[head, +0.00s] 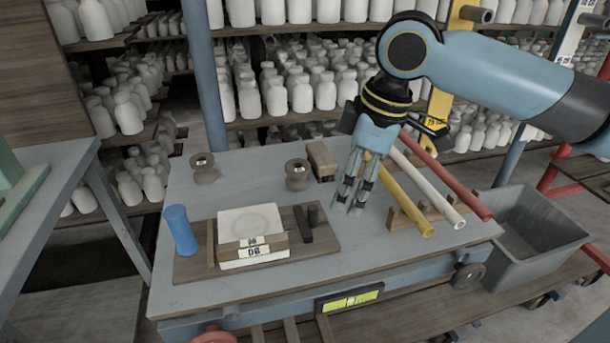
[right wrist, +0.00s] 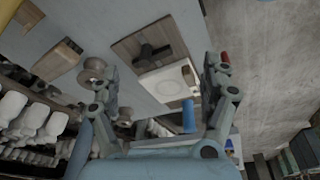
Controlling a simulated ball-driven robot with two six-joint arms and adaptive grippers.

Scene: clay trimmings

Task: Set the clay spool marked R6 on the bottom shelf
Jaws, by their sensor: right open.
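Two brown-grey clay spools stand upright on the grey table (head: 370,250): a left spool (head: 203,170) and a middle spool (head: 298,175). I cannot read a mark R6 on either. My right gripper (head: 348,207) is open and empty, pointing down above the table, to the right of the middle spool. In the right wrist view, one spool (right wrist: 93,70) shows close to the left finger, and I cannot tell whether they touch. A wooden bottom shelf (head: 440,301) shows partly below the tabletop; most of it is hidden. My left gripper is not in view.
Yellow, white and red rods (head: 432,185) rest on a rack at right. A grey bin (head: 530,235) stands beyond the table's right edge.

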